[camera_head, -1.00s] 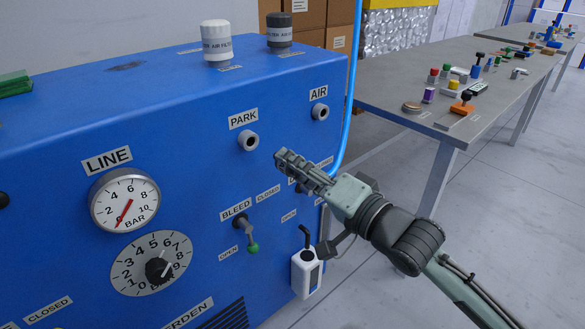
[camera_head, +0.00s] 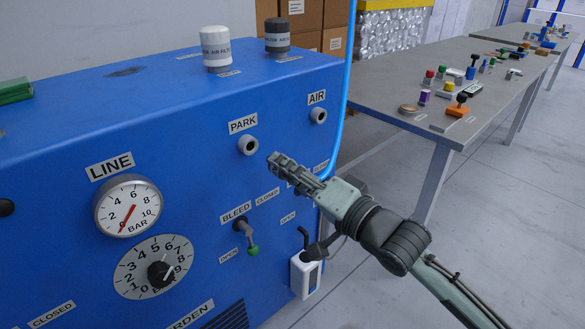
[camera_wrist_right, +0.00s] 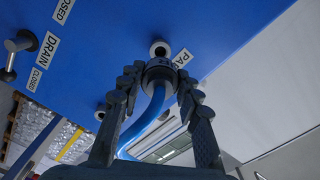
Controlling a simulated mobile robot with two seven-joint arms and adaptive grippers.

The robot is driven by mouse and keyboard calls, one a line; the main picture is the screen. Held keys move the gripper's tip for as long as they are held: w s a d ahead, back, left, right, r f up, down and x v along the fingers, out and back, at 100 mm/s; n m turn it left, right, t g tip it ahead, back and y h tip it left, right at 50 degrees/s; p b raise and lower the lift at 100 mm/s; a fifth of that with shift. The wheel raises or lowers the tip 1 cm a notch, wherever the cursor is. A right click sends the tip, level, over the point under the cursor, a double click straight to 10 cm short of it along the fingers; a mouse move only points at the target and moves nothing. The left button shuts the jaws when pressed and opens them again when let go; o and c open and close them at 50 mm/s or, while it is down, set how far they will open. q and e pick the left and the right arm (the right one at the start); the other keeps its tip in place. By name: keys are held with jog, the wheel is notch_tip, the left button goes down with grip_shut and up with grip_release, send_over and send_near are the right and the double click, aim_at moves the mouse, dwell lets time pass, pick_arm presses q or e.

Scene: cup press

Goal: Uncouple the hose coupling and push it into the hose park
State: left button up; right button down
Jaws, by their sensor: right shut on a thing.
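My right gripper (camera_head: 279,165) is in front of the blue panel, just right of the grey hose park socket (camera_head: 248,146) under the PARK label. In the wrist view its fingers are shut on the hose coupling (camera_wrist_right: 160,70), a dark round piece with the blue hose (camera_wrist_right: 150,122) trailing from it. The coupling's front is close to the park socket (camera_wrist_right: 159,48); I cannot tell the exact gap. In the head view the fingers hide the coupling. The AIR socket (camera_head: 318,116) is empty. My left gripper is not in view.
A LINE gauge (camera_head: 128,206) and a dial (camera_head: 153,267) are at left. A grey table (camera_head: 440,90) stands at right.

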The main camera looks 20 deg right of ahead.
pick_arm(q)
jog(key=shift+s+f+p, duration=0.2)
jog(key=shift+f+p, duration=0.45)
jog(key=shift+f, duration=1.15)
pick_arm(e)
jog(key=shift+x, duration=2.3)
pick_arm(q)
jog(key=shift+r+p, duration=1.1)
pick_arm(e)
jog(key=shift+r, duration=0.1)
jog(key=shift+x, duration=1.55)
jog(key=c, duration=1.1)
grip_release()
jog(key=shift+o, duration=0.6)
jog(key=shift+s, duration=0.1)
